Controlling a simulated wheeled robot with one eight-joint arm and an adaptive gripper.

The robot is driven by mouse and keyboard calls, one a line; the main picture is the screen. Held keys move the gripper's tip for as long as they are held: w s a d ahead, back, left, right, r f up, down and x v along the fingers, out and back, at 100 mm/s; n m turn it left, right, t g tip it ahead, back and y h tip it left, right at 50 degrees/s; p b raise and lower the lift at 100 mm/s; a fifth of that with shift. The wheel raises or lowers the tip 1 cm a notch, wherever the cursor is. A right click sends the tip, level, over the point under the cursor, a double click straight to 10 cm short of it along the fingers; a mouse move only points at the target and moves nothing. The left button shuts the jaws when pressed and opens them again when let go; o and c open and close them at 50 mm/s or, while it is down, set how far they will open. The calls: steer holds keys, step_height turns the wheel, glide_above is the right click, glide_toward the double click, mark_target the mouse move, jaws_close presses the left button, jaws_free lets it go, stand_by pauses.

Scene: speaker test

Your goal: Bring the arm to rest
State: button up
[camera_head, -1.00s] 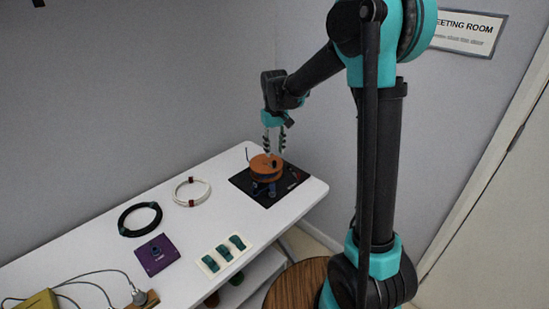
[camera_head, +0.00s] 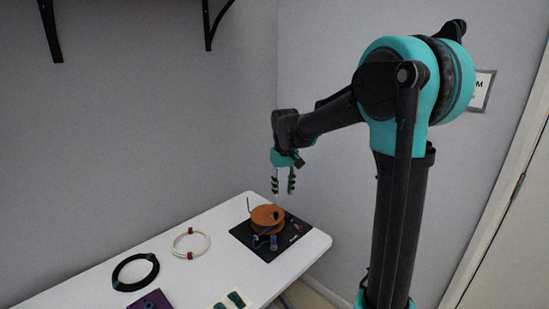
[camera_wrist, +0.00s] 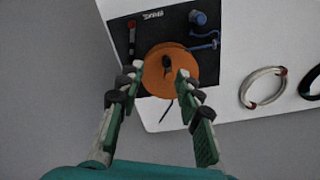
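My gripper (camera_head: 283,191) hangs above the far right end of the white table, with its fingers pointing down. In the wrist view my gripper (camera_wrist: 155,80) shows its two green and black fingers spread apart with nothing between them. Below it, an orange spool (camera_head: 267,214) sits on a black board (camera_head: 295,231). The spool (camera_wrist: 160,84) and the board (camera_wrist: 125,20) also show in the wrist view. My fingertips look apart from the spool, with a gap below them.
The white table (camera_head: 225,220) also holds a white cable coil (camera_head: 206,240), a black cable coil (camera_head: 117,275), a purple box (camera_head: 150,299) and a holder with green pieces (camera_head: 234,300). Grey walls stand behind. Black brackets (camera_head: 50,30) are high on the left.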

steer(key=s+d+f+m+t, duration=0.1)
steer(key=s+d+f, duration=0.3)
steer(key=s, duration=0.3)
steer(key=s+d+f+m+t, duration=0.1)
steer(key=s+d+f, duration=0.3)
steer(key=s+d, duration=0.2)
steer(key=s+d+f+m+t, duration=0.1)
steer(key=s+d+f, duration=0.3)
steer(key=s, duration=0.6)
steer(key=shift+d+f+m+t, duration=0.2)
steer(key=shift+d+m+t, duration=0.2)
steer(key=shift+d+m, duration=0.3)
steer(key=shift+w, duration=0.1)
